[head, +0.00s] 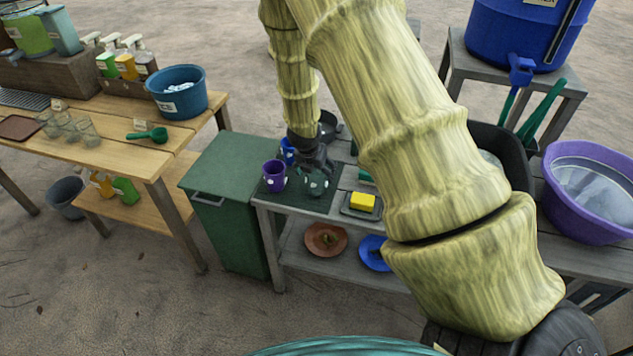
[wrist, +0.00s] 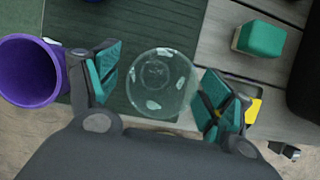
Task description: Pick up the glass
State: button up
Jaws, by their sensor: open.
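The glass (head: 315,182) is clear with pale patches and stands on a dark green mat on the grey table. In the wrist view the glass (wrist: 160,84) is seen from above as a round rim, between my two fingers. My gripper (head: 314,160) is open, with its green-padded fingers on either side of the glass. It also shows in the wrist view (wrist: 160,92), with a gap visible at each side. In the head view my gripper partly covers the top of the glass.
A purple cup (wrist: 30,72) stands close beside my left finger. A blue cup (head: 288,151) stands behind the purple one. A green sponge (wrist: 262,38) and a yellow sponge (head: 362,202) lie to the right. More glasses (head: 78,130) stand on the wooden table.

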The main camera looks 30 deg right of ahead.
jog(key=shift+p+x, duration=0.5)
jog(key=shift+x, duration=1.4)
jog(key=shift+s+d, duration=0.1)
jog(key=shift+d, duration=0.05)
jog(key=c, duration=1.2)
